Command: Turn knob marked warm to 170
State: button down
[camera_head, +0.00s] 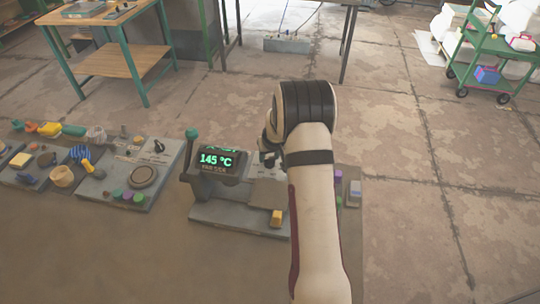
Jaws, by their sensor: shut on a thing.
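The plate press (235,215) stands on the brown bench, with a dark display (217,160) showing 145 °C in green. Smaller lettering on the display is too small to read. My gripper (268,158) is at the press's right side, just right of the display, mostly hidden by my own wrist. It is shut on a knob there. The knob and its marking are hidden, so I cannot read "warm". A lever with a green grip (191,135) stands upright at the press's left.
Left of the press is a grey panel with a round dark plate (143,176) and coloured buttons. Further left are trays of small parts (60,174). A grey device (354,192) lies right of my arm. Bench front left is clear. A green cart (492,50) stands far right.

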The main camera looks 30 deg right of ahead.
jog(key=shift+m+h, duration=0.4)
jog(key=shift+m, duration=0.7)
jog(key=shift+c, duration=2)
grip_release()
jog(key=v, duration=1.5)
jog(key=shift+a+r, duration=0.2)
jog(key=shift+r, duration=0.25)
jog(key=shift+w, duration=0.1)
